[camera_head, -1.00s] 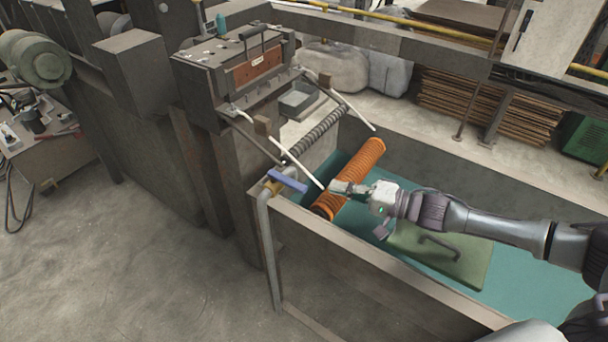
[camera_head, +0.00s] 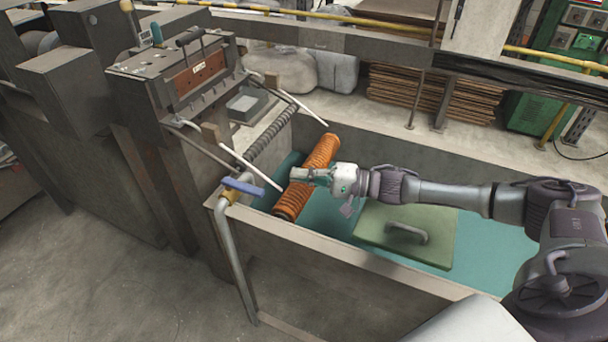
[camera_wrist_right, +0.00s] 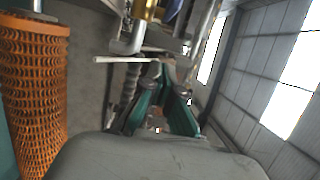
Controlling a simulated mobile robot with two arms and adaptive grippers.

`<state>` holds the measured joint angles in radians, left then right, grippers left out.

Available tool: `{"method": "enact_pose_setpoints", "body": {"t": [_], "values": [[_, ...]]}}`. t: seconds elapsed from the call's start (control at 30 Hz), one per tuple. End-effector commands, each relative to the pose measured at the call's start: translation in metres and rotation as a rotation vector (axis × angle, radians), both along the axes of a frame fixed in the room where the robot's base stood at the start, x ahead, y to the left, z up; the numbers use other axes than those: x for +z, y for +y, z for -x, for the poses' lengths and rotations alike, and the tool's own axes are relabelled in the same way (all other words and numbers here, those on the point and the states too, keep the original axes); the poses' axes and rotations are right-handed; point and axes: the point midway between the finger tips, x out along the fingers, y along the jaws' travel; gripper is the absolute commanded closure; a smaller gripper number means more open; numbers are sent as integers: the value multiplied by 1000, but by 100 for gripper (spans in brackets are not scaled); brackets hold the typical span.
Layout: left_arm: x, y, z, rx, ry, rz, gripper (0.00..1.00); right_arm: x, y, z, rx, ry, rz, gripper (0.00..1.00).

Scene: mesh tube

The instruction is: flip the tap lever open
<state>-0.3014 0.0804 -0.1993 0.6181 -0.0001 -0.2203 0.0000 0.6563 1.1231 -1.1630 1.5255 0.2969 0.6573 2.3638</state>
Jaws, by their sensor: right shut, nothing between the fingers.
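The tap has a blue lever (camera_head: 243,188) on a brass valve (camera_head: 232,194) atop a grey pipe at the near left corner of the tank. The lever lies across the tank rim, its free end pointing right. My right gripper (camera_head: 291,174) is shut and empty, right of the lever's free end and apart from it, in front of the orange mesh tube. In the right wrist view, my fingers (camera_wrist_right: 165,92) are together; the brass valve (camera_wrist_right: 147,9) and part of the blue lever (camera_wrist_right: 172,11) show at the top edge. My left gripper is not in view.
White rods (camera_head: 240,160) slope down near the lever. A green board with a handle (camera_head: 437,222) lies right. A dark machine (camera_head: 180,75) stands left.

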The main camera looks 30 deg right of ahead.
Motion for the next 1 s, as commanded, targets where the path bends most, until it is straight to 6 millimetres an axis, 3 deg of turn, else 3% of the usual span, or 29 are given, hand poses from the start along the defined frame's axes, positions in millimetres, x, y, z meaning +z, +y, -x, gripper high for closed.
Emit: {"method": "enact_pose_setpoints", "body": {"t": [0.3,0.6,1.0], "values": [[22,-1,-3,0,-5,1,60,4,55,-39,2,-1,-1,100],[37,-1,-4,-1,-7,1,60,2,80,-15,1,0,0,100],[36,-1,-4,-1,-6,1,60,0,82,-14,0,-2,1,100]]}}
